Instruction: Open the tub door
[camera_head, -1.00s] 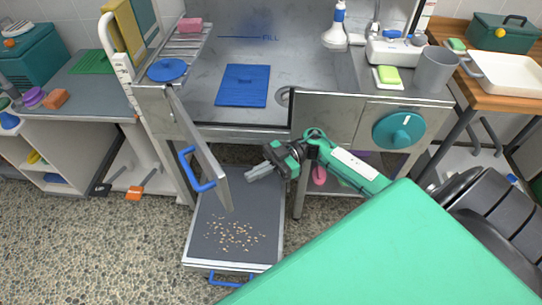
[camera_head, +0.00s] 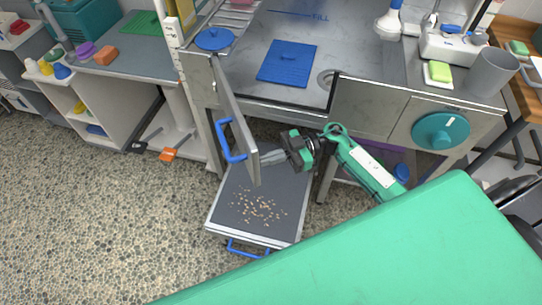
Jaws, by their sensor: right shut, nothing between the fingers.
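The tub door (camera_head: 237,120) is a grey metal panel with a blue handle (camera_head: 231,140), hinged at the left of the tub's front opening. It stands swung outward, well away from the tub (camera_head: 350,60). My right gripper (camera_head: 268,158) is shut and empty. Its fingertips are at the inner side of the door, close to its free edge; I cannot tell whether they touch it. The handle is on the other side of the door from the gripper. My left gripper is not in view.
A pulled-out step (camera_head: 238,225) with scattered kibble lies below the door. A blue mat (camera_head: 287,63) lies in the tub. A teal dial (camera_head: 440,131) is on the front panel at right. The pebbled floor at left (camera_head: 90,220) is clear.

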